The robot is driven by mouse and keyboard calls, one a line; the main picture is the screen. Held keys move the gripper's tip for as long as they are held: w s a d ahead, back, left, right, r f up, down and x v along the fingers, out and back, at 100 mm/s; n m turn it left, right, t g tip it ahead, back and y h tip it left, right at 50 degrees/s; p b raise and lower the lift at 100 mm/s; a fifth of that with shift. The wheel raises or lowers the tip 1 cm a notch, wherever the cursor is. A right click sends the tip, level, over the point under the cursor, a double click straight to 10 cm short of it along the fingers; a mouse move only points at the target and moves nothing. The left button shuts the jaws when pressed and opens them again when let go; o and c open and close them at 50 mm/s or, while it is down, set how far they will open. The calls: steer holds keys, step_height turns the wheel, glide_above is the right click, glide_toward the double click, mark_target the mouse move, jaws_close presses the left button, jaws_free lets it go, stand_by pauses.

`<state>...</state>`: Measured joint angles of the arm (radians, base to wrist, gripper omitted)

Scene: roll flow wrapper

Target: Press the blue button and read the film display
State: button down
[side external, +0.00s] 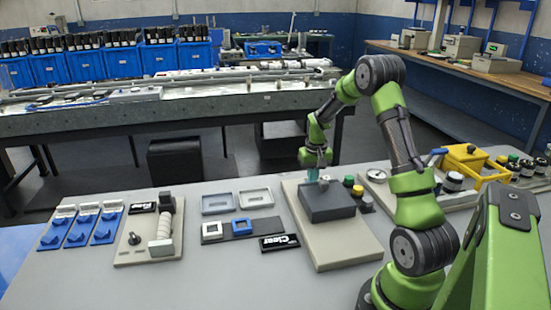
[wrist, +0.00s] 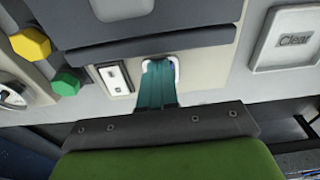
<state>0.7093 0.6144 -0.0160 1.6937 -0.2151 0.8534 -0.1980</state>
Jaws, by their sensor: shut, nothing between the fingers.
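My gripper (wrist: 160,68) has teal fingers that are shut and empty. It points down at the back edge of a dark grey box (side external: 330,203) on a beige board; the gripper also shows in the side external view (side external: 313,177). In the wrist view a white curved rim (wrist: 177,70) surrounds the fingertips on the board beside the dark grey box (wrist: 150,33). No blue button is clearly visible; the fingers cover what lies inside the rim. A pale panel (wrist: 122,8) on the box is cut off by the top edge, and I can read no text on it.
A small switch plate (wrist: 114,77) sits left of the fingers. A green knob (wrist: 66,83) and a yellow knob (wrist: 30,43) lie farther left, near a dial (wrist: 12,97). The beige board (side external: 345,250) is bare in front.

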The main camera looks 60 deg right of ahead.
steer(key=shift+s+a+r, duration=0.2)
steer(key=shift+s+a, duration=0.3)
steer(key=shift+s+a+r, duration=0.2)
steer(key=shift+s+a, duration=0.3)
step_height(320, 180, up, 8)
steer(key=shift+s+r, duration=0.15)
steer(key=shift+a, duration=0.1)
steer(key=shift+s+a+f+m, duration=0.15)
steer(key=shift+s+a, duration=0.05)
steer(key=shift+a, duration=0.2)
steer(key=shift+s+a+f+m, duration=0.15)
steer(key=shift+a, duration=0.25)
steer(key=s+a+r+n+t+y, duration=0.1)
steer(key=s+a+r+t, duration=0.1)
steer(key=a, duration=0.8)
steer(key=s+a+r+n+t+y, duration=0.1)
steer(key=s+a+r+n+t, duration=0.1)
steer(key=a+r, duration=0.4)
steer(key=s+a+r+n+t, duration=0.2)
steer(key=s+a+r, duration=0.2)
steer(key=a, duration=1)
steer(key=shift+s+a+r+y, duration=0.2)
steer(key=shift+s+a+y, duration=0.1)
steer(key=shift+s+y, duration=0.1)
